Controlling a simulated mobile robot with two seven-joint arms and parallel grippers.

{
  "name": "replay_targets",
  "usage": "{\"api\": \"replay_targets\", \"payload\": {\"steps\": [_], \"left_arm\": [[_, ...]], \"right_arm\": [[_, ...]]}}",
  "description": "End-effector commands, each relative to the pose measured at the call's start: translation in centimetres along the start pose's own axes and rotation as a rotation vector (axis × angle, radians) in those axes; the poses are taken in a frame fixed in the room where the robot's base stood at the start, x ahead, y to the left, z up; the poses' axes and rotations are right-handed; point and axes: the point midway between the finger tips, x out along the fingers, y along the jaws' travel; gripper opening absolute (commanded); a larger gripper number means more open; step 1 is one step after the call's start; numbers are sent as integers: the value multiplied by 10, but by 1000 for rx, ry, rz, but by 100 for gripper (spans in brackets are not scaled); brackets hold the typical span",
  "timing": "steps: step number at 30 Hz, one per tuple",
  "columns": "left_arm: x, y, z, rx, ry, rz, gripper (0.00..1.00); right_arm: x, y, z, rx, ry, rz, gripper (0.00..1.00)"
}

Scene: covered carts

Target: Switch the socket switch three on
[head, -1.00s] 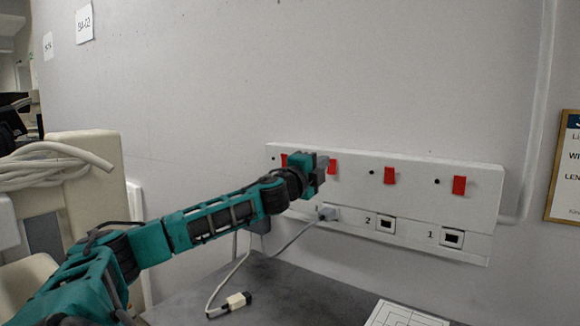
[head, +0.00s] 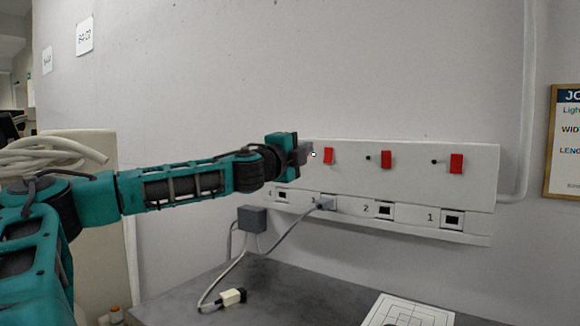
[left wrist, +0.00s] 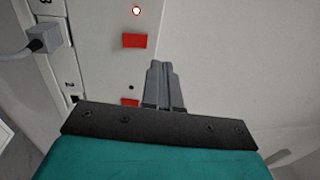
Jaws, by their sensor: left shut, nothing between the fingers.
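A white socket panel (head: 410,188) on the wall carries a row of red rocker switches. Switch three (head: 328,155) is above the socket marked 3, which holds a grey plug (head: 325,203). It also shows in the left wrist view (left wrist: 134,40). The small lamp (head: 314,154) beside it is bright white with a red rim in the wrist view (left wrist: 136,10). My left gripper (head: 308,153) is shut and empty, just left of switch three in the head view, and seems clear of it. The leftmost switch is hidden behind the gripper. My right gripper is out of view.
Switches two (head: 386,161) and one (head: 456,163) have dark lamps. A grey tabletop (head: 290,290) lies below, with a white plug (head: 232,297), cables, a grey adapter (head: 252,218) and a printed sheet (head: 408,312). A coiled hose (head: 50,155) is at left.

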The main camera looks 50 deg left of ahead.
Motion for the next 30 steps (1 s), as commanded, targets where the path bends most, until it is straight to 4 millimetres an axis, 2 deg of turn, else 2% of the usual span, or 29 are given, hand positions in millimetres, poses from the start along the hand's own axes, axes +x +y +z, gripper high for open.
{"api": "replay_targets", "payload": {"steps": [1, 3, 5, 8, 18, 30], "left_arm": [[-4, 6, -1, 5, -1, -1, 0], [-7, 6, -2, 6, -3, 0, 0], [-11, -4, -2, 1, -1, -4, 0], [-18, -7, -2, 0, -1, -4, 0], [-45, -14, -1, 2, -2, -1, 0], [-52, -16, -1, 0, -3, 2, 0]], "right_arm": [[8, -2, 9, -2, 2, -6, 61], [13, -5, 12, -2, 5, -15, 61], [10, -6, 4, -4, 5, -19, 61], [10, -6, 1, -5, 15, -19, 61], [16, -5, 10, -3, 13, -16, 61], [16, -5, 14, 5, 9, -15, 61]]}}
